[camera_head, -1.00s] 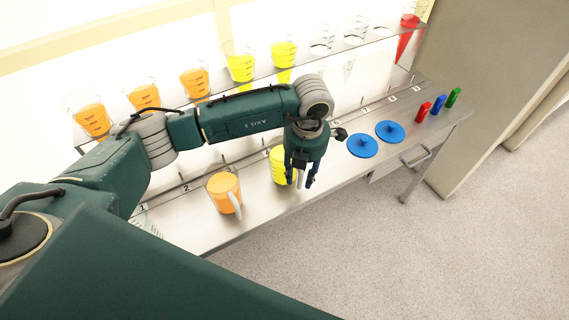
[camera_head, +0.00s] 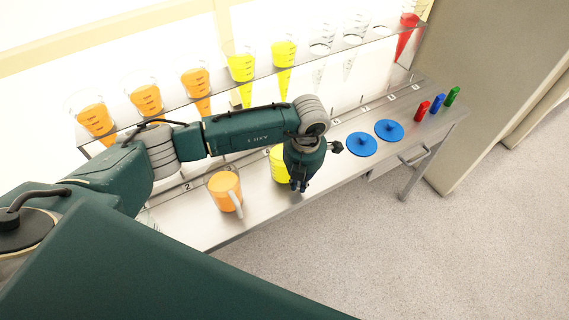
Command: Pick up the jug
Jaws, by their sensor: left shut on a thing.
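A jug of yellow juice (camera_head: 277,167) stands on the lower metal counter, partly hidden behind my left gripper. My left gripper (camera_head: 299,187) points down at the right side of this jug and is shut on its handle. The handle itself is hidden by the gripper's fingers. A jug of orange juice (camera_head: 224,188) with a pale handle stands to the left, apart from the gripper. My right gripper is not in view.
An upper shelf (camera_head: 220,94) holds cone-shaped cups, several with orange or yellow juice, and a red one (camera_head: 406,38). Two blue lids (camera_head: 361,145) and small red, blue and green items (camera_head: 437,104) lie to the right on the counter (camera_head: 262,212). The floor in front is clear.

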